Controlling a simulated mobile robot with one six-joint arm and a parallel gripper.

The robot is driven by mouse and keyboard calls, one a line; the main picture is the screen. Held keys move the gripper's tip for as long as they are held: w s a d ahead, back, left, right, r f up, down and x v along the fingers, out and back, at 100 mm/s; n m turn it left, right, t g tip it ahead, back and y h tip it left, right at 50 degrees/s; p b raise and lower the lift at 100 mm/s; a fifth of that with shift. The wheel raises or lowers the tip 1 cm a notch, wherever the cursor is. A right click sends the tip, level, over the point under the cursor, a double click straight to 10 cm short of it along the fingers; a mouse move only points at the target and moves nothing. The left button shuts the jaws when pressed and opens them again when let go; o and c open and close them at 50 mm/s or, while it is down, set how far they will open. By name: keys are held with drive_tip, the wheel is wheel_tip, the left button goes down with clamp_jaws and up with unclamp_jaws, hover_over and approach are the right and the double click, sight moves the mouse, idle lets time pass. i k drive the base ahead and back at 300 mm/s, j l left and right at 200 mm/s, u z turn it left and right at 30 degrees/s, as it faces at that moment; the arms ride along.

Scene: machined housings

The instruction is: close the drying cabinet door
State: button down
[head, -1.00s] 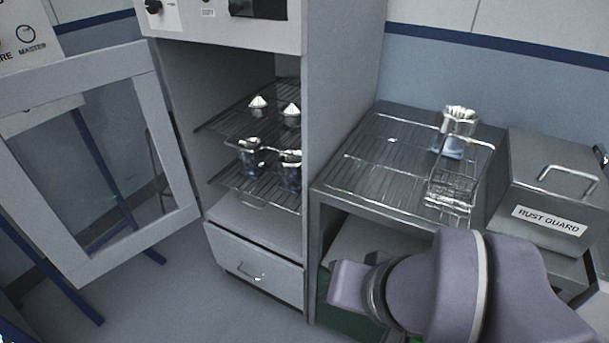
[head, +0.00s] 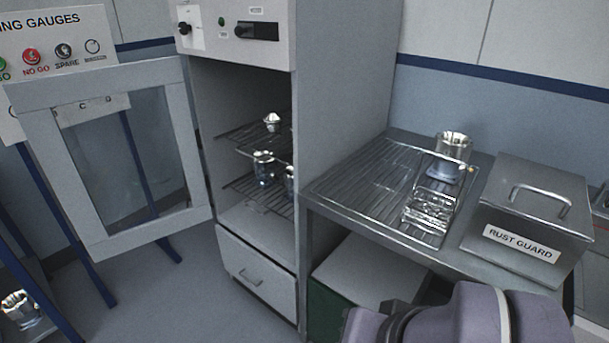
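The drying cabinet (head: 345,110) stands in the middle of the head view, with a control panel on top. Its door (head: 188,150), a grey frame around a clear pane, stands wide open to the left, hinged at the cabinet's left side. Inside, metal parts sit on two wire shelves (head: 240,190); some are hidden by the cabinet's right wall. Part of my arm shows at the bottom right, well apart from the door. My gripper is outside the picture.
Right of the cabinet is a bench with a wire rack (head: 350,185), a metal housing (head: 452,150) and a wire basket (head: 428,212). A lidded "RUST GUARD" box (head: 530,205) stands beside them. A gauge board (head: 60,60) on blue legs is behind the door. Floor (head: 190,300) before the cabinet looks clear.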

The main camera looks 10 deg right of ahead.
sight(32, 101)
drive_tip(key=i+j, duration=0.3)
drive_tip(key=j, duration=0.3)
drive_tip(key=i+j, duration=0.25)
drive_tip(key=j, duration=0.35)
drive_tip(key=i+j+u, duration=0.1)
drive_tip(key=i+j, duration=0.2)
drive_tip(key=j, duration=0.3)
drive_tip(key=i+j, duration=0.3)
drive_tip(key=j, duration=0.3)
drive_tip(key=i+j, duration=0.3)
drive_tip(key=j, duration=0.25)
drive_tip(key=i+j+u, duration=0.1)
drive_tip(key=i+j, duration=0.2)
drive_tip(key=j, duration=0.3)
drive_tip(key=i+j, duration=0.3)
drive_tip(key=j, duration=0.25)
drive_tip(key=i+j, duration=0.3)
drive_tip(key=j, duration=0.25)
